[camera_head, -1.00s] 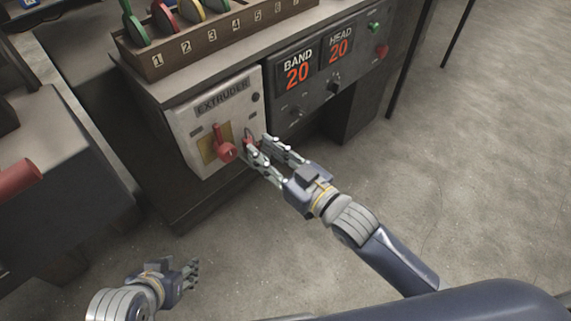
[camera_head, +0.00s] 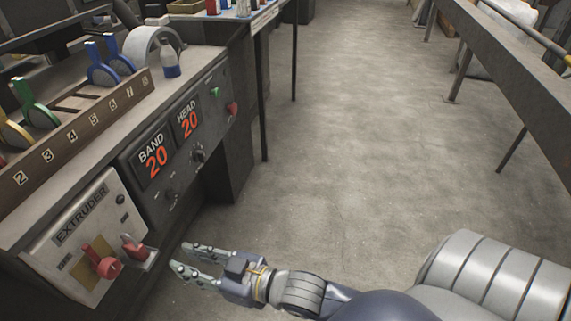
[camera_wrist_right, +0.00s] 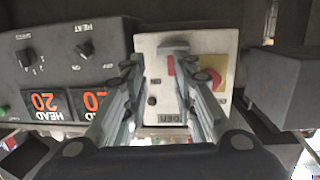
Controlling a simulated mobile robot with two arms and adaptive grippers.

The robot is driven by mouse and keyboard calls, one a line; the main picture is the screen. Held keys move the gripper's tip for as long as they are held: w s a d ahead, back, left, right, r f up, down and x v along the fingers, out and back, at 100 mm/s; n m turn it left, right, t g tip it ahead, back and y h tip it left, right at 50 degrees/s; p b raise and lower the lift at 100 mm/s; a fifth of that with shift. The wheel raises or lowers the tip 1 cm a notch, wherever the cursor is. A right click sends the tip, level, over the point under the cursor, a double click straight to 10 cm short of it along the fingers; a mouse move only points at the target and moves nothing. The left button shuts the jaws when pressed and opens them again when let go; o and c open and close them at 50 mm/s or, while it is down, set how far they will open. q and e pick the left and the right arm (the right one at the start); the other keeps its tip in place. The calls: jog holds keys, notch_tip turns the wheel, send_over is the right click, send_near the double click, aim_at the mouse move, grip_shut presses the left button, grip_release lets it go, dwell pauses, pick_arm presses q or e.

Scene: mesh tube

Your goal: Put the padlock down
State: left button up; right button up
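The extruder panel (camera_head: 85,240) is a pale box at the lower left of the head view. A red rotary handle (camera_head: 103,265) sits on its yellow plate. A small red piece that looks like the padlock (camera_head: 133,246) is at the panel's right edge, by a pale ledge. My right gripper (camera_head: 179,256) is just right of it, apart from it, with fingers spread and nothing seen between them. In the right wrist view the open fingers (camera_wrist_right: 158,60) point at the panel (camera_wrist_right: 165,108); the padlock cannot be made out there. My left gripper is out of view.
The BAND and HEAD display panel (camera_head: 165,150) adjoins the extruder panel. Open floor (camera_head: 340,130) lies to the right, with a long bench (camera_head: 520,75) beyond.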

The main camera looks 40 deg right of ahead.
jog(key=s+d+f+m+g+h, duration=0.2)
jog(key=s+d+f+g+h, duration=0.2)
jog(key=s, duration=0.4)
jog(key=s+d+f+m+g+h, duration=0.2)
jog(key=s+d+f+g+h, duration=0.2)
jog(key=s+d+f+g, duration=0.2)
jog(key=s+d+f, duration=0.2)
jog(key=s+f, duration=0.1)
jog(key=shift+f, duration=0.15)
